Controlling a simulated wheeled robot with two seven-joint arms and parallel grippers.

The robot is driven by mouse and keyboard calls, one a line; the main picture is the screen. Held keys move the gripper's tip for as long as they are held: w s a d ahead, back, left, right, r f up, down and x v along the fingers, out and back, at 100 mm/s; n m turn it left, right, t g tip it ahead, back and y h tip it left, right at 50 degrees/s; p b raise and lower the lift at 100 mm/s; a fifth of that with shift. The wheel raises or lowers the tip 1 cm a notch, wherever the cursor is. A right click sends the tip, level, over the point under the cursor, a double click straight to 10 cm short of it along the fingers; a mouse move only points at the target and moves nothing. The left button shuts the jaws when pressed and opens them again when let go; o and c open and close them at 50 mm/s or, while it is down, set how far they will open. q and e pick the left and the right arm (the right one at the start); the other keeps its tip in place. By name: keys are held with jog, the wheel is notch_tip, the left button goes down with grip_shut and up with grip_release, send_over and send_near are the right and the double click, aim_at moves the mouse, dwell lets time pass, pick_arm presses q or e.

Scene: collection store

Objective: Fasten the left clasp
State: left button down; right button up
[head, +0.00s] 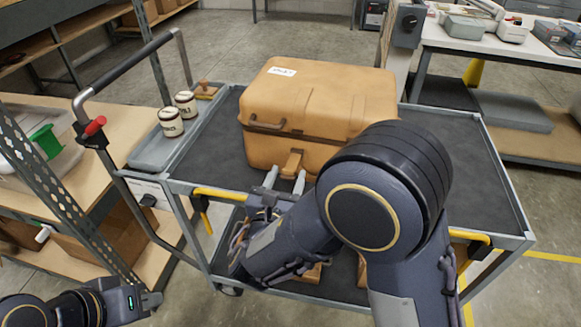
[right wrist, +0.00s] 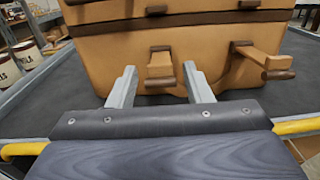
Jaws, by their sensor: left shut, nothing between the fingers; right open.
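A tan case (head: 340,95) with dark brown trim stands closed on the cart. Its left clasp (right wrist: 160,66) is a tan lever with dark ends, hanging against the front in the right wrist view; the head view shows a clasp (head: 293,162) too. Another clasp (right wrist: 262,60), further right, sticks out from the case. My right gripper (head: 286,174) is open, its fingertips (right wrist: 160,72) on either side of the left clasp; contact is unclear. My left gripper (head: 148,300) is shut and empty at the lower left. My right arm hides part of the case front.
The cart (head: 455,150) has a dark top with free room right of the case. Its side tray (head: 152,152) holds two labelled jars (head: 171,122) beside a wooden-handled tool (head: 205,90). A push handle (head: 130,65) rises at the left, near shelving. Yellow bars edge the cart's front.

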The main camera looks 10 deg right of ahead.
aim_at(287, 176)
jog(key=shift+x, duration=1.6)
jog(key=shift+c, duration=0.4)
